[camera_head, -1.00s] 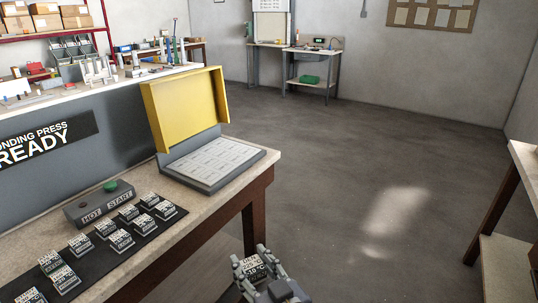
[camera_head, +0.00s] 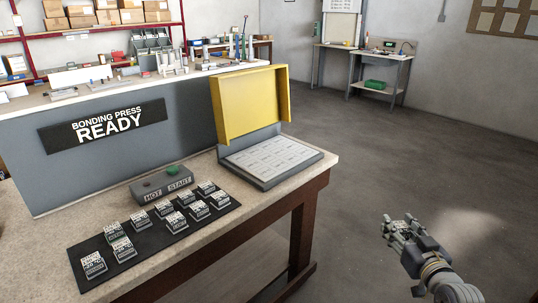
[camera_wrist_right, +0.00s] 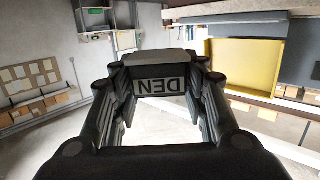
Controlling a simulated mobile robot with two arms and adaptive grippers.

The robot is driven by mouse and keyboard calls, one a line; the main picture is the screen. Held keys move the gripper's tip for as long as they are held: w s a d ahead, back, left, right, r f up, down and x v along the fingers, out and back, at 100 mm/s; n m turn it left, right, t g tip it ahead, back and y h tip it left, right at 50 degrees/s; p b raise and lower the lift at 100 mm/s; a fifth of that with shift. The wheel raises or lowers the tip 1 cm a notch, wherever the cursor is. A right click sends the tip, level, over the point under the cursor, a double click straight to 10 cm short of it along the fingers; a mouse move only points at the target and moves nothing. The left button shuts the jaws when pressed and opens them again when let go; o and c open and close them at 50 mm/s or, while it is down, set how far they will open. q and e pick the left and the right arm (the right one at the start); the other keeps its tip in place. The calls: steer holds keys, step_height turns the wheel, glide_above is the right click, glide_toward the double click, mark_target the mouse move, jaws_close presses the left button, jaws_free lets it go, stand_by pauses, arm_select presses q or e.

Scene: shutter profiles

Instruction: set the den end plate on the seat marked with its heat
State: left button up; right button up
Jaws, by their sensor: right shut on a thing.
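My right gripper (camera_head: 397,227) is at the lower right of the head view, out over the floor and to the right of the bench. It is shut on the den end plate (camera_wrist_right: 160,86), a dark block whose pale label reads DEN upside down in the right wrist view. The bonding press's flat bed (camera_head: 270,158) carries a grid of pale marked seats, too small to read. Its yellow cover (camera_head: 250,105) stands raised behind the bed. My left gripper is not in view.
A black mat (camera_head: 150,250) on the bench (camera_head: 215,245) holds several labelled blocks in rows. A control box (camera_head: 160,188) marked HOT and START, with a green button, stands behind them. A sign (camera_head: 103,126) reads BONDING PRESS READY. The floor right of the bench is clear.

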stand_by(0.3)
steer(key=s+a+r, duration=0.2)
steer(key=s+a, duration=1.2)
steer(key=s, duration=0.2)
steer(key=shift+a+h, duration=0.15)
steer(key=shift+h, duration=0.15)
